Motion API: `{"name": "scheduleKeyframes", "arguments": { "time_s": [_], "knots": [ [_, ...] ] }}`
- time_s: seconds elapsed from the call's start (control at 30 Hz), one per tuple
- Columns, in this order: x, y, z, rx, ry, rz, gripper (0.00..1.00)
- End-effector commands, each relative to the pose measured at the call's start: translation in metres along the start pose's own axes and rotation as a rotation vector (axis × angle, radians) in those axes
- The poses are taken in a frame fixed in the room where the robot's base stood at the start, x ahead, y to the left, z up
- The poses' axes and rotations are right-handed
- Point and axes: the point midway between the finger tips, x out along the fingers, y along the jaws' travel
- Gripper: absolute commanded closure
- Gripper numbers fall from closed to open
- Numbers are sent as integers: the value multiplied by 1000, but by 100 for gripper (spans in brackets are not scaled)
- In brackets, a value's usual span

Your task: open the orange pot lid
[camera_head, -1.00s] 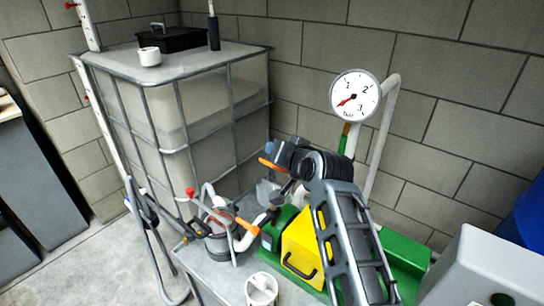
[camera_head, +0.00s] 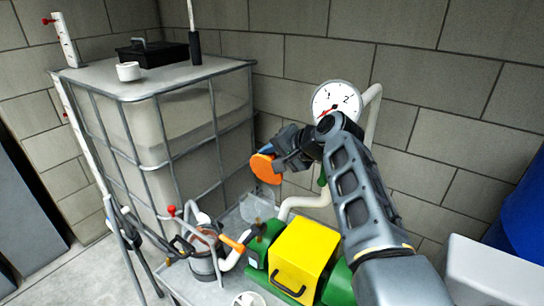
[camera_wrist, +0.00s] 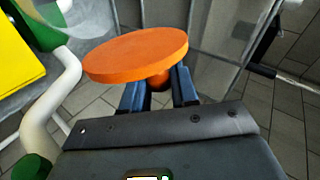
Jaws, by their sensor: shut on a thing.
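The orange pot lid (camera_head: 264,169) is a flat round disc, held up in the air and tilted so that a face shows in the head view. My gripper (camera_head: 276,154) is shut on it. In the wrist view the lid (camera_wrist: 135,55) lies in front of the blue fingers, and my gripper (camera_wrist: 158,83) is closed around its short orange knob. A clear see-through vessel (camera_head: 257,207) stands below the lid, beside the green and yellow pump; the lid is apart from it. I cannot tell whether the vessel's top is fully bare.
A yellow box (camera_head: 304,247) on the green pump stands below my arm. A pressure gauge (camera_head: 336,100) and white pipe (camera_head: 371,140) rise behind my wrist. A caged tank (camera_head: 175,130) stands left. A metal canister with hoses (camera_head: 204,262) is at the front left.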

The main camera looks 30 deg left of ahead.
Motion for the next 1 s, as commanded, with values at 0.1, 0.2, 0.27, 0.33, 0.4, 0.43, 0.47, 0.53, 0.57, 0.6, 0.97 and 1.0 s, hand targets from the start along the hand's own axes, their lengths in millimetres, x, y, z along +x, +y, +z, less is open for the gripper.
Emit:
{"name": "scheduleKeyframes", "arguments": {
  "time_s": [0.1, 0.2, 0.27, 0.33, 0.4, 0.43, 0.47, 0.53, 0.57, 0.6, 0.97, 1.0],
  "knots": [
    [0, 0, 0, 7, -4, 0, 100],
    [0, 0, 0, 8, -5, 0, 100],
    [0, 0, 0, 8, -5, 0, 100],
    [0, 0, 0, 8, -5, 0, 100],
    [0, 0, 0, 8, -4, 0, 100],
    [0, 0, 0, 8, -4, 0, 100],
    [0, 0, 0, 8, -4, 0, 71],
    [0, 1, 0, 8, -4, 0, 64],
    [0, 0, 0, 7, -4, 0, 61],
    [0, 0, 0, 7, -5, 0, 57],
    [0, 0, 0, 8, -5, 0, 50],
    [0, 0, 0, 7, -5, 0, 50]
  ]
}}
